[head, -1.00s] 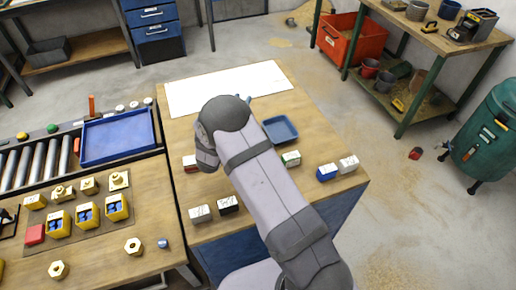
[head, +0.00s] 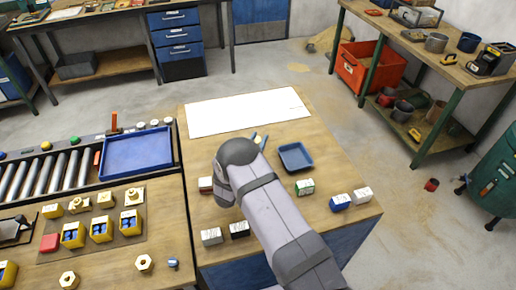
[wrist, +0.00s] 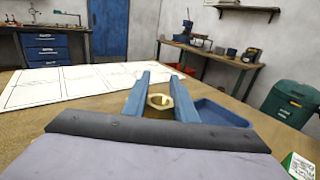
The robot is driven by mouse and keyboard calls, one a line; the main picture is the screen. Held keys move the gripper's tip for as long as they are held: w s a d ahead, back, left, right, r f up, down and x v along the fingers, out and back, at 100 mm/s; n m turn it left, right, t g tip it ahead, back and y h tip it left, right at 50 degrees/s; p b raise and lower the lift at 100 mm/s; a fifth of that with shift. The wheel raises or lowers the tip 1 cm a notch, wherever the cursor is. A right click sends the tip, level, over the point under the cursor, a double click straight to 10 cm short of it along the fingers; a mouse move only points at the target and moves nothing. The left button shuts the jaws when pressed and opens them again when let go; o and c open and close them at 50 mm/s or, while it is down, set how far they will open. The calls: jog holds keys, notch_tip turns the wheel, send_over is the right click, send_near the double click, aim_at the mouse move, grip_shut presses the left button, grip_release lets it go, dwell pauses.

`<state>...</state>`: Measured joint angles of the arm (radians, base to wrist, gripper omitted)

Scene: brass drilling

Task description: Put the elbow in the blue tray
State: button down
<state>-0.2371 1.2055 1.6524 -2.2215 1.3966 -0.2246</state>
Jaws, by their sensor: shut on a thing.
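My gripper (wrist: 156,98) has two blue fingers and is shut on a brass elbow (wrist: 154,101), whose round opening shows between the fingers in the wrist view. The small blue tray (head: 296,157) lies on the wooden table just right of the fingertips and looks empty. It also shows in the wrist view (wrist: 218,113), right of the fingers. The elbow is outside it.
A white sheet (head: 247,112) lies behind the gripper. Several small boxes, including a green-and-white one (head: 304,187) and a blue one (head: 340,202), stand around the table's near part. A larger blue tray (head: 137,153) is by the rollers on the left, with brass parts in front.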

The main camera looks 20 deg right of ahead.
jog(key=shift+f+p, duration=0.6)
jog(key=shift+f, duration=1.4)
jog(key=shift+f, duration=0.1)
jog(key=c, duration=1.9)
grip_release()
jog(key=shift+f, duration=0.15)
jog(key=o, duration=0.5)
jog(key=shift+c, duration=0.2)
